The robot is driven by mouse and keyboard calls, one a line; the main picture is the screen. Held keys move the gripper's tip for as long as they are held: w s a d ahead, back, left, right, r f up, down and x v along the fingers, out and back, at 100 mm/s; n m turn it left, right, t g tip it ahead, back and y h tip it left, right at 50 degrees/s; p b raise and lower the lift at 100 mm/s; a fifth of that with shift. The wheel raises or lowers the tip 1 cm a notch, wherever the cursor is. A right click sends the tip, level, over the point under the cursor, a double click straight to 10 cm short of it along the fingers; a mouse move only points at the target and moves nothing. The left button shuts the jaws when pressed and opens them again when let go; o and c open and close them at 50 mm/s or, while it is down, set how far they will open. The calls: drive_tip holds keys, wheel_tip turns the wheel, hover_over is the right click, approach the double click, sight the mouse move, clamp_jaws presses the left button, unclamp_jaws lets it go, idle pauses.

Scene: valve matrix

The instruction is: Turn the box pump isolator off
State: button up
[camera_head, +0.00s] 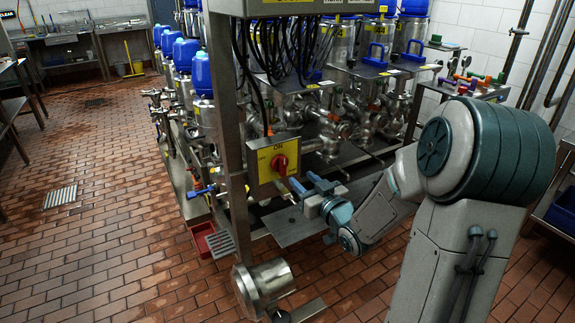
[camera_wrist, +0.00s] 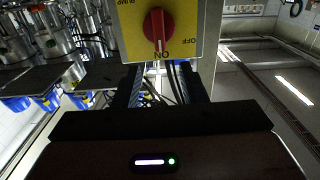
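The box pump isolator is a yellow plate (camera_head: 264,172) on a steel post, with a red rotary knob (camera_head: 280,162) and the word ON above it. In the wrist view the yellow plate (camera_wrist: 205,15) is upside down, with OFF at the right. The red knob (camera_wrist: 158,27) there has a pale mark pointing at ON. My gripper (camera_head: 305,181) is just below and right of the knob in the head view, fingers toward the plate. In the wrist view my gripper (camera_wrist: 160,72) shows two dark fingers apart, nothing between them, and the knob beyond their tips.
A steel frame post (camera_head: 228,120) carries the isolator. Behind it stand several valves, pipes and steel vessels with blue lids (camera_head: 203,82). A red tray (camera_head: 203,239) and a steel cylinder (camera_head: 262,284) are low near the post.

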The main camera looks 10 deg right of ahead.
sight(285, 162)
drive_tip(key=x, duration=0.9)
drive_tip(key=shift+w+p, duration=0.2)
drive_tip(key=shift+p, duration=0.15)
clamp_jaws()
